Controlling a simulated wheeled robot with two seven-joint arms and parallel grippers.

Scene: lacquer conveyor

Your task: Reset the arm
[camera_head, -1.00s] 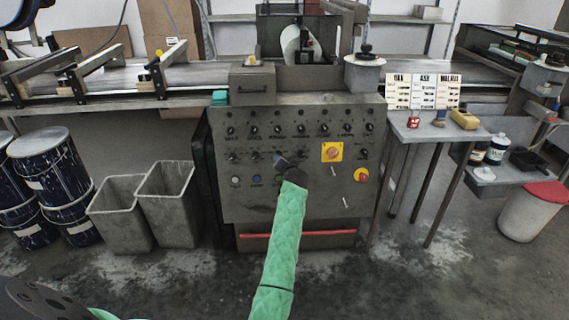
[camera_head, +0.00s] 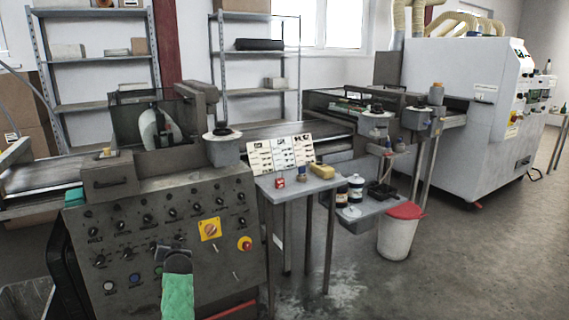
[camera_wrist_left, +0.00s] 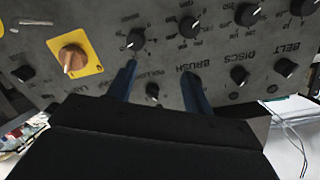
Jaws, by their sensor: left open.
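My left arm, in a green sleeve, comes up from the bottom of the head view. My left gripper (camera_head: 172,248) is in front of the lower part of the grey control panel (camera_head: 150,290). In the left wrist view the two blue fingers of the gripper (camera_wrist_left: 160,88) are apart with nothing between them but the panel face and a black knob. I cannot tell how close the fingertips are to the panel. My right gripper is not in view.
The panel carries black knobs, a yellow-plated rotary switch (camera_head: 210,229) and a red stop button (camera_head: 245,243). To the right stand a small side table (camera_head: 318,184), a white bin with a red lid (camera_head: 398,236) and a white machine (camera_head: 450,110). Open floor lies at right.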

